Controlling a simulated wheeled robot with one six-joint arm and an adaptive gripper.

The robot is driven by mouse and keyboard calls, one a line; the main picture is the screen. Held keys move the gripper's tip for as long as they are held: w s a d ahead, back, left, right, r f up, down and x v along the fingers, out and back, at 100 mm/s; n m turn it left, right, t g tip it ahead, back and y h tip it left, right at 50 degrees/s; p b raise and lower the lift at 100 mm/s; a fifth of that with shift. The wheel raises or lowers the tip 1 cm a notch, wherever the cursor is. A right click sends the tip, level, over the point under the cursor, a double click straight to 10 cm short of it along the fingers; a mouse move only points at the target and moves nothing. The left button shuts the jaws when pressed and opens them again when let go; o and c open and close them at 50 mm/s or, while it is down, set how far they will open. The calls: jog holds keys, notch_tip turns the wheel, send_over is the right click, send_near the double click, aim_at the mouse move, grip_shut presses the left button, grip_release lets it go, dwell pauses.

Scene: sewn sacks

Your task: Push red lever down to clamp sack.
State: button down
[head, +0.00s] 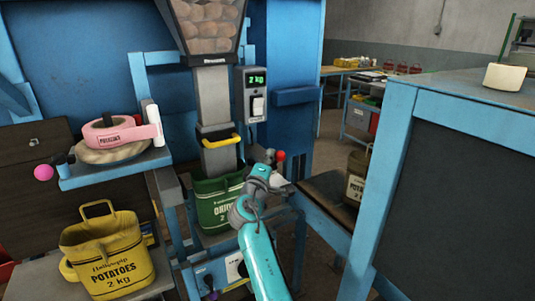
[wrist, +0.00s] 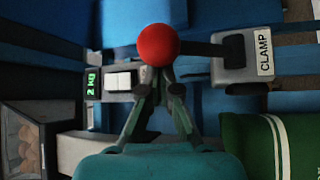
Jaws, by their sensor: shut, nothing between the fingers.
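The red lever's round knob (wrist: 158,45) is in the wrist view, on a dark rod (wrist: 200,49) that joins a grey block labelled CLAMP (wrist: 264,55). In the head view the red knob (head: 281,155) shows just above my gripper (head: 281,182). My gripper's fingers (wrist: 160,88) are shut and empty, with their tips close to the knob; I cannot tell if they touch it. The green onion sack (head: 214,212) hangs under the grey spout (head: 219,157), and part of it shows in the wrist view (wrist: 270,145). My arm hides its right part.
A scale box (head: 251,94) reads 2 kg above the lever. A side shelf (head: 115,168) holds a pink tape reel (head: 123,132). A yellow potato sack (head: 106,257) stands at lower left. A blue-framed cabinet (head: 455,180) stands close on the right.

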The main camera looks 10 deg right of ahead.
jog(key=shift+s+d+f, duration=0.25)
jog(key=shift+s+f, duration=0.55)
jog(key=shift+f, duration=0.05)
jog(key=shift+s+d+f, duration=0.25)
jog(key=shift+s+f, duration=0.55)
jog(key=shift+s+d+f, duration=0.1)
jog(key=shift+d+f, duration=0.05)
jog(key=shift+f, duration=0.15)
